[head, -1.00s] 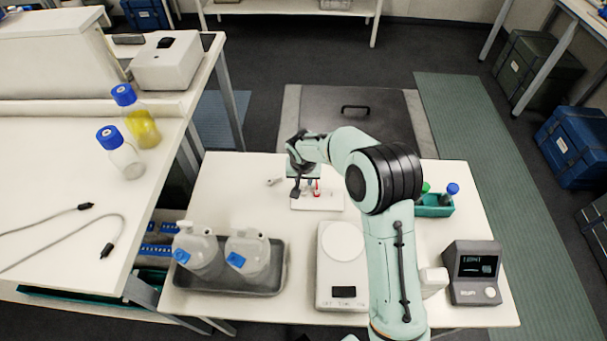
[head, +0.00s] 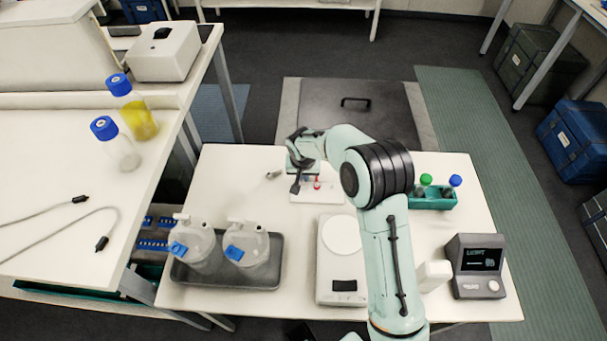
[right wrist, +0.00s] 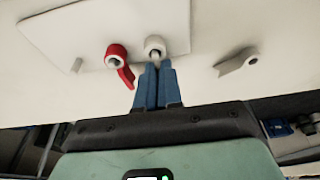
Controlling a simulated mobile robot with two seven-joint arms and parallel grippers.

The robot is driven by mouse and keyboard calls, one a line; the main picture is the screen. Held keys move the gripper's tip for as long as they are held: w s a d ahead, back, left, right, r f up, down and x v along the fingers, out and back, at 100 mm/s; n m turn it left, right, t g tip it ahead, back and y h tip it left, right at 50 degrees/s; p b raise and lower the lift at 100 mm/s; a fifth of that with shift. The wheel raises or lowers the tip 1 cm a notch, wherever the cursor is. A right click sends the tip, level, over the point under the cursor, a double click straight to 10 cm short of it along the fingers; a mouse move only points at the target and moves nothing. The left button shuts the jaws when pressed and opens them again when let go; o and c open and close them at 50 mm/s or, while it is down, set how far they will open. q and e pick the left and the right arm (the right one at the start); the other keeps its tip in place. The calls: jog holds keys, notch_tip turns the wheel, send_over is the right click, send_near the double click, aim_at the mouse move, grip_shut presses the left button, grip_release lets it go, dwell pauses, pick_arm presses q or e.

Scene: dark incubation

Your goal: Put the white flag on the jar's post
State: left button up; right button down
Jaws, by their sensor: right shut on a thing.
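My right gripper (right wrist: 157,75) is shut on a white flag, its blue fingers close together. The flag's white ring (right wrist: 155,46) shows just beyond the fingertips, above a white plate (right wrist: 60,32); I cannot tell whether it is around a post. A red flag (right wrist: 117,60) stands beside it on the plate. A bare short post (right wrist: 76,66) is farther left. In the head view the right gripper (head: 300,187) hides part of the plate, and the red flag (head: 317,184) shows beside it. My left gripper is not in view.
In the head view, two jars with blue labels stand in a dark tray (head: 225,283). A scale (head: 341,288), a teal rack (head: 432,203) and a small display (head: 478,262) are also on the table.

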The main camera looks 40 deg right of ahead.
jog(key=shift+r+p, duration=1.2)
jog(key=shift+r, duration=1)
